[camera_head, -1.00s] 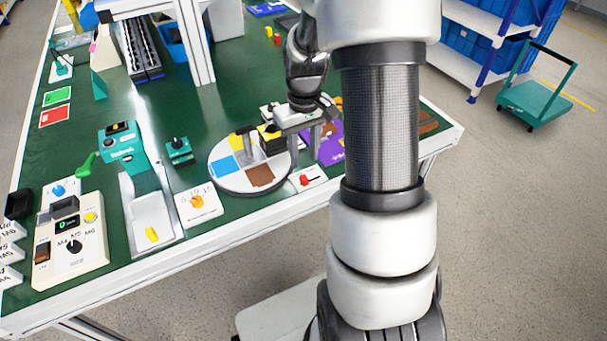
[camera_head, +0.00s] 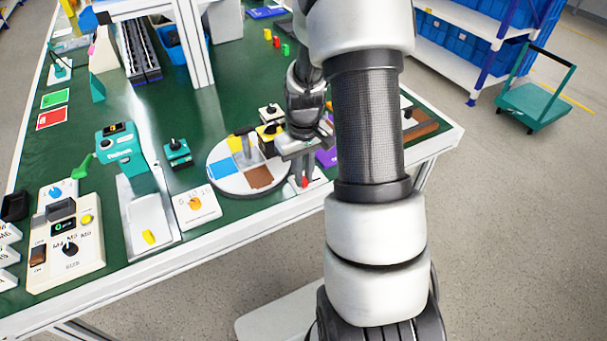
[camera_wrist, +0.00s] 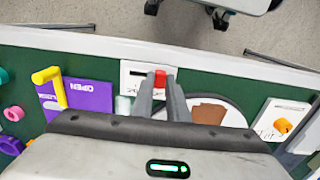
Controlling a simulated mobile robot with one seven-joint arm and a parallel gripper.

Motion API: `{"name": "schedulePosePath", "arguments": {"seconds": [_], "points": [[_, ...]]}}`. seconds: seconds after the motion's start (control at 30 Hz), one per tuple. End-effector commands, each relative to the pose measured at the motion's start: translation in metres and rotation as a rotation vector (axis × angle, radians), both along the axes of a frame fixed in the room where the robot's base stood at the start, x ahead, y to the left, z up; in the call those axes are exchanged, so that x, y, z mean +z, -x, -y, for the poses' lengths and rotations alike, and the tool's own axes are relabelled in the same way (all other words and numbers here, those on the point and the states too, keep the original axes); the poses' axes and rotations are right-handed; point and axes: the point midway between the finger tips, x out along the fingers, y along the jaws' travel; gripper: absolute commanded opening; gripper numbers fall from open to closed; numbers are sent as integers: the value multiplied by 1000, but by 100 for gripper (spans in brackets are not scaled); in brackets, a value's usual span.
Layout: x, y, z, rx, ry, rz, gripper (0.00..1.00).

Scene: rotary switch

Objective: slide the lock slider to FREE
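The lock slider is a small red knob on a white plate near the table's front edge. In the head view the red knob (camera_head: 305,182) shows just below my gripper (camera_head: 299,172), and part of the plate (camera_head: 318,184) shows beside it. In the wrist view the red knob (camera_wrist: 160,78) shows in the narrow gap between the fingertips of my gripper (camera_wrist: 160,80). The plate (camera_wrist: 134,74) extends to the left, with small marks too small to read. Whether the fingers press on the knob cannot be told.
A round turntable (camera_head: 224,184) with coloured sectors stands left of the knob. A purple panel marked OPEN with a yellow handle (camera_wrist: 50,78) is on the other side. A white dial plate with an orange knob (camera_head: 194,203) lies farther left. The table's front edge is close.

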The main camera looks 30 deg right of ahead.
Motion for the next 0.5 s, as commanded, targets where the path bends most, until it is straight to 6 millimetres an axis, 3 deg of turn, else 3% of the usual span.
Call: {"name": "schedulePosePath", "arguments": {"seconds": [0.27,0.5], "points": [[0,0,3,-2,0,0,0],[1,-2,39,-5,1,2,0]]}}
